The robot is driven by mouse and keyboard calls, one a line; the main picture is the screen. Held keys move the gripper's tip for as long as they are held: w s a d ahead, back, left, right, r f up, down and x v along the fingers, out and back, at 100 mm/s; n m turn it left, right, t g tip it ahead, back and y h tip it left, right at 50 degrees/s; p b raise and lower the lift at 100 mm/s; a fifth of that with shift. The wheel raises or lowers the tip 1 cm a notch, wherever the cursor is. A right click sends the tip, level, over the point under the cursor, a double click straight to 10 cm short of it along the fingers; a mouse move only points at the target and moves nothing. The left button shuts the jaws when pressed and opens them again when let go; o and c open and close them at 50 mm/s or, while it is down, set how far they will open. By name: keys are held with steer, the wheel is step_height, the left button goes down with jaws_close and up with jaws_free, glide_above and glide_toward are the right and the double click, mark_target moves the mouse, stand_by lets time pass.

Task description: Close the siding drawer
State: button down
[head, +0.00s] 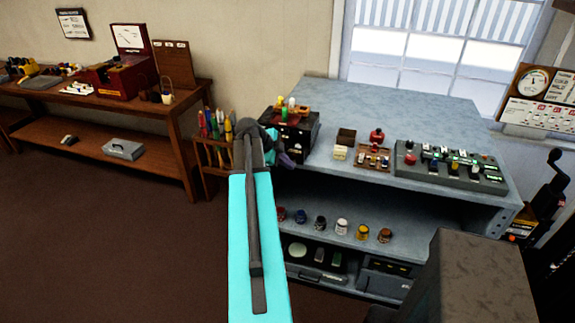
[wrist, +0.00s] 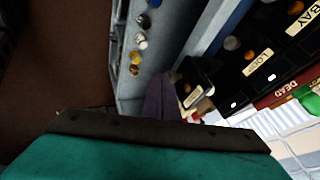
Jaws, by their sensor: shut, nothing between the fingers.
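A small black drawer cabinet (head: 291,135) stands on the left end of the blue-grey bench. In the wrist view the cabinet (wrist: 240,85) appears turned, with cream labels; I can read "LOOP" and "BAY". A dark block with a cream label (wrist: 193,97) shows at its near end. It may be the siding drawer standing out, but I cannot read its label. My gripper (head: 285,160) is shut and empty at the cabinet's left front, partly hidden behind my teal arm. Its dark purple fingers (wrist: 160,97) show close beside the labelled block; contact cannot be told.
The bench (head: 345,97) also bears small boxes and a grey switch panel (head: 450,167). Several jars (head: 342,227) line the shelf below. A wooden rack of coloured handles (head: 215,135) stands left of my arm. Open brown floor (head: 100,240) lies at left.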

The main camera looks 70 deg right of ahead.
mark_target(293, 157)
steer(key=shift+w+d+f+b, duration=0.15)
steer(key=shift+d+b, duration=0.8)
steer(key=shift+d, duration=0.9)
steer(key=shift+w+d+r+b, duration=0.1)
steer(key=shift+d+b, duration=0.8)
steer(key=shift+d, duration=0.95)
steer(key=shift+d+b, duration=0.3)
steer(key=shift+d, duration=0.6)
steer(key=shift+r, duration=0.2)
steer(key=shift+s+a+f+b, duration=0.15)
steer(key=shift+a+b, duration=0.5)
steer(key=shift+a, duration=1.4)
steer(key=shift+w+a+r, duration=0.2)
steer(key=shift+a, duration=0.1)
steer(key=b+v, duration=0.2)
steer(key=v, duration=0.7)
steer(key=shift+r+b, duration=0.25)
steer(key=shift+b, duration=0.15)
